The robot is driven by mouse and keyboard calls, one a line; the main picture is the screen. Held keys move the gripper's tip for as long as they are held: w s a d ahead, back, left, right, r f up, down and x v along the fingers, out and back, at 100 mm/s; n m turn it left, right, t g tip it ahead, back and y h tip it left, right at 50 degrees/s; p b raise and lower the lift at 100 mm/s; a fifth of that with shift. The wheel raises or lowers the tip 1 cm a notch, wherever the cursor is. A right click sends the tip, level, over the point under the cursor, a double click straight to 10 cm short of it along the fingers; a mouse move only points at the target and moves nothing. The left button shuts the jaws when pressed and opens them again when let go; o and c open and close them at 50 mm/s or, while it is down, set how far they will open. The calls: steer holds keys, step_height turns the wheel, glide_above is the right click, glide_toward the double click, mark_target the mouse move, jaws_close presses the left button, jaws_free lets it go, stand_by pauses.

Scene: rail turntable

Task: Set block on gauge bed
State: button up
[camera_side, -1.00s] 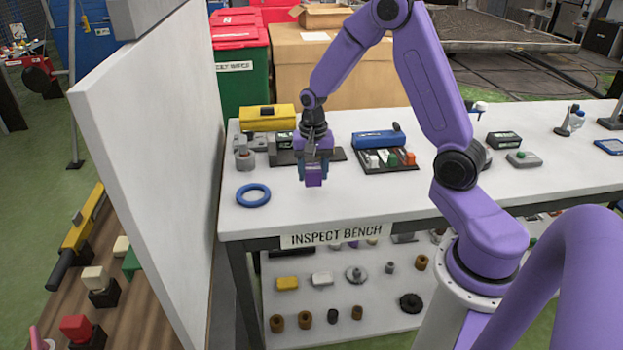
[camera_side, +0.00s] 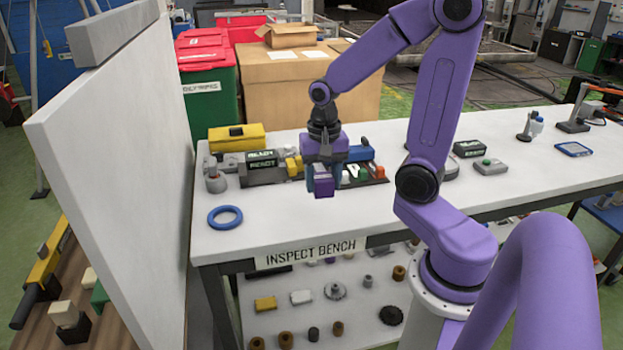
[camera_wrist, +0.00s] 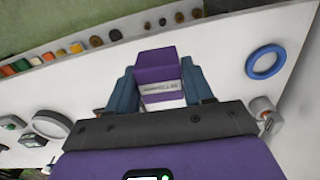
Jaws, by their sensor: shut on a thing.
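My gripper (camera_side: 321,180) is shut on a purple block (camera_side: 323,188) and holds it above the inspect bench. In the wrist view the block (camera_wrist: 157,68) sits between the two blue fingers, with a pale, lettered band on its near part. A dark grey gauge unit (camera_side: 262,168) with green "READY" displays stands on the bench, left of and behind my gripper. It has a yellow part (camera_side: 293,166) at its right end. My gripper partly hides what lies behind it, and I cannot tell exactly where the gauge's bed surface is.
A blue ring (camera_side: 225,217) lies at the bench's front left. A yellow case (camera_side: 237,138) is at the back left. A tray of coloured pieces (camera_side: 366,174) is just right of my gripper. A tall white panel (camera_side: 120,180) stands left of the bench.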

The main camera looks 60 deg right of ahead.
steer(key=w+d+r, duration=0.1)
steer(key=w+d, duration=0.2)
steer(key=w, duration=0.5)
glide_above(261, 176)
steer(key=shift+n, duration=0.4)
steer(key=f, duration=0.9)
steer(key=shift+s+a, duration=0.1)
steer(key=shift+s, duration=0.25)
steer(key=shift+w+f, duration=0.25)
steer(key=shift+f, duration=1.5)
steer(key=shift+f, duration=0.15)
steer(key=o, duration=1.1)
